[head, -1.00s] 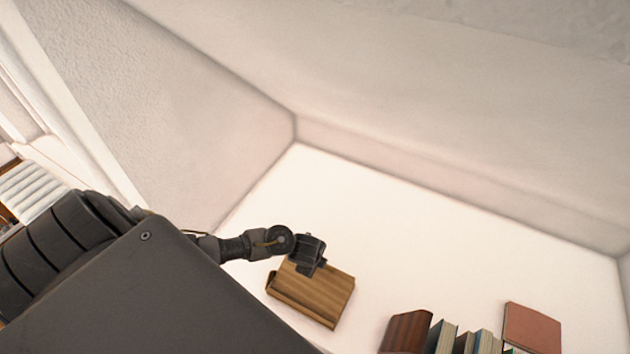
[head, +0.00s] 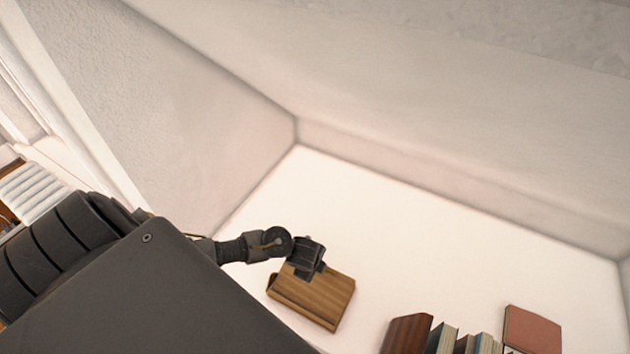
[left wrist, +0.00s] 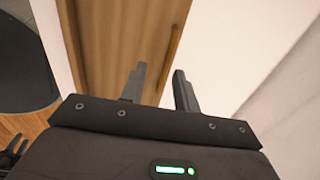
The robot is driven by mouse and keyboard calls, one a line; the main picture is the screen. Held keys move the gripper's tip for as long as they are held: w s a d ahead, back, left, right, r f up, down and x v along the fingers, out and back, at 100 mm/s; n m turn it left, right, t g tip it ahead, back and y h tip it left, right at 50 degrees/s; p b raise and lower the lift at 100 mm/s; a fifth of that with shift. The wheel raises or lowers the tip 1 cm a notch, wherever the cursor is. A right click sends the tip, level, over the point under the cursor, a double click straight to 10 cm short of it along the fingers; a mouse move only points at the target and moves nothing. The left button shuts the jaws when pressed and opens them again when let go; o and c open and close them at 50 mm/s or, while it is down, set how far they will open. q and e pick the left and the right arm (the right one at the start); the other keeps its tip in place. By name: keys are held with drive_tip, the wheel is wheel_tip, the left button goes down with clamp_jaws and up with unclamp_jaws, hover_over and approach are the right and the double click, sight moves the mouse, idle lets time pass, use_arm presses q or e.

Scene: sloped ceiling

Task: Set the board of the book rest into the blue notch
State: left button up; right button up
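The book rest (head: 322,300) is a brown wooden board with a raised lip along its lower-left edge, lying on the white surface in the head view. In the left wrist view its wood (left wrist: 112,45) fills the upper middle, with a lighter strip along its right side. My left gripper (head: 309,275) is over the upper-left part of the board. In the left wrist view the left gripper's two fingers (left wrist: 160,72) stand apart, with nothing seen held between them. Whether they touch the wood I cannot tell. No blue notch shows in either view.
A row of upright books (head: 443,338) stands at the lower right, with a reddish-brown book (head: 532,328) beside it. The white surface (head: 400,240) is clear behind the book rest. Sloped walls (head: 420,100) close in behind and above.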

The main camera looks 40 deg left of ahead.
use_arm(q)
drive_tip(key=p+v, duration=0.1)
drive_tip(key=v, duration=0.4)
drive_tip(key=shift+s+r+p, duration=0.15)
drive_tip(key=shift+r+p, duration=0.05)
drive_tip(key=shift+p, duration=0.15)
